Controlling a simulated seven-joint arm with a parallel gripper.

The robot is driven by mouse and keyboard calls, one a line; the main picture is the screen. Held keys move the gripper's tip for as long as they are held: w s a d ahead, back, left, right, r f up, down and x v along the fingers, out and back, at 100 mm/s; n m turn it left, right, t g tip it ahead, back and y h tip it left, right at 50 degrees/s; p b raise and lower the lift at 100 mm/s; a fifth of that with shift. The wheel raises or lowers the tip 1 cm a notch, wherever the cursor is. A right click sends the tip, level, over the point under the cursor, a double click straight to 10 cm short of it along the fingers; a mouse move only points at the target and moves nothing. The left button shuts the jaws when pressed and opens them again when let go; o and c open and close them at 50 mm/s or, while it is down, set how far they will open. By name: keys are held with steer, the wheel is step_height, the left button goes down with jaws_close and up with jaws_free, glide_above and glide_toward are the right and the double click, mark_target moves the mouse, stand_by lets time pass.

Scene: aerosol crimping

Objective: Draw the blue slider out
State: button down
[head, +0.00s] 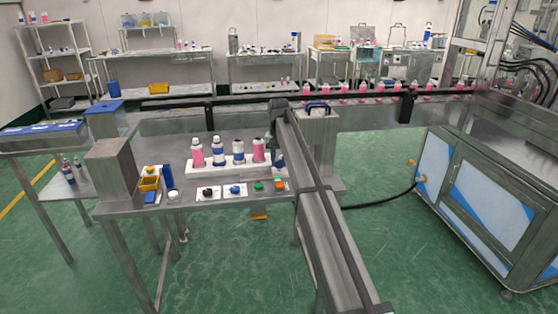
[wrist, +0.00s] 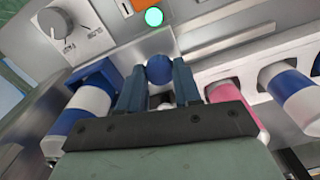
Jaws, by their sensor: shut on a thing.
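The blue slider shows a round blue knob (wrist: 159,69) in the wrist view, in front of a metal panel. My gripper (wrist: 158,82) has its two blue fingers on either side of this knob and is shut on it. The rest of the slider is hidden behind the fingers and the gripper's dark crossbar. In the head view my gripper (head: 277,158) is a small dark shape at the right end of the bottle row. The knob cannot be made out there.
A green lit lamp (wrist: 154,17) and a dial (wrist: 60,22) sit on the panel beyond the knob. A blue-and-white bottle (wrist: 92,103) stands close on the left, a pink bottle (wrist: 224,92) on the right. A white bottle rack (head: 207,170) stands on the metal table.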

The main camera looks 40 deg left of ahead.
steer(key=s+a, duration=0.9)
stand_by(0.3)
steer(key=c, duration=1.1)
jaws_free()
steer(key=o, duration=0.3)
steer(key=shift+w, duration=0.1)
step_height(320, 180, up, 14)
steer(key=shift+f, duration=0.1)
